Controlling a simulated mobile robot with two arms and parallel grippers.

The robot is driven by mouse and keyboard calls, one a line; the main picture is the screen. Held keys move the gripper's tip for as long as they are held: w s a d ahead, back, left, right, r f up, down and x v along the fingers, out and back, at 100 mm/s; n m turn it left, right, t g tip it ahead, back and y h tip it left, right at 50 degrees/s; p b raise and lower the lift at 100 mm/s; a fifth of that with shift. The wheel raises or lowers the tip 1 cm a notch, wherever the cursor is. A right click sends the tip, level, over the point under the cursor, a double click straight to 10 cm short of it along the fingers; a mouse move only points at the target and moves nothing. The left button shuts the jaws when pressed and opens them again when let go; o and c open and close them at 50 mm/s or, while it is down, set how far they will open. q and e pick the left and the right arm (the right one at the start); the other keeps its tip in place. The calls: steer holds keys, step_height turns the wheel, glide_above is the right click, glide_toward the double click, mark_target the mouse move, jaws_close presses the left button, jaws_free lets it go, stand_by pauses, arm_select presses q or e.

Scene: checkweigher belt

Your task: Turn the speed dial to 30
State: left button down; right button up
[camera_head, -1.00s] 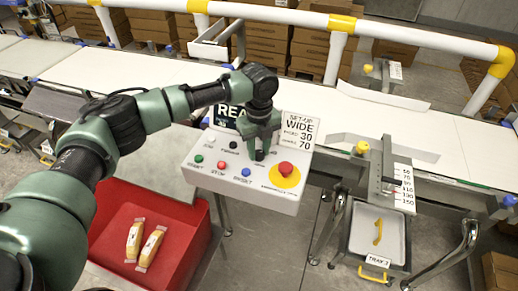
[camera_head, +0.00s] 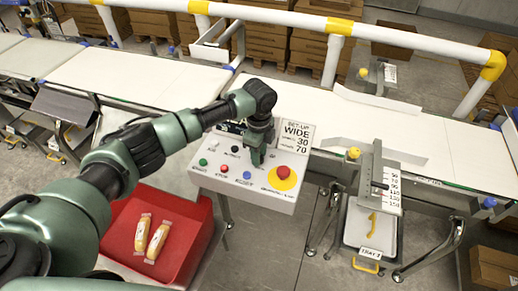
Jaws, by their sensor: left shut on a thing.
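The control panel (camera_head: 207,181) is a white sloped box in the middle of the head view, with green, red and blue buttons and a big red emergency stop (camera_head: 283,172) on a yellow disc. My left gripper (camera_head: 257,160) points down onto the panel, left of the emergency stop. It is shut on the speed dial, which is mostly hidden by the fingers, so its pointer and scale cannot be read. A set-up card (camera_head: 298,135) behind the panel reads WIDE, 30 and 70. My right gripper is not in view.
A red bin (camera_head: 187,262) with two yellow packs (camera_head: 157,242) stands at lower left. The white belt (camera_head: 130,75) runs behind the panel. A guide with a numbered scale (camera_head: 393,190) and a tray (camera_head: 357,228) are at right. A white and yellow rail (camera_head: 400,37) crosses the back.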

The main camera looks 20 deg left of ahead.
arm_select(q)
steer(key=shift+r+n+p, duration=0.1)
steer(key=shift+n+p, duration=0.3)
steer(key=shift+n, duration=0.2)
steer(key=shift+w, duration=0.1)
steer(key=c, duration=1.1)
jaws_free()
steer(key=shift+o, duration=0.2)
step_height(320, 180, up, 8)
steer(key=shift+f+b, duration=0.15)
steer(key=shift+b, duration=0.7)
steer(key=shift+a+f, duration=0.1)
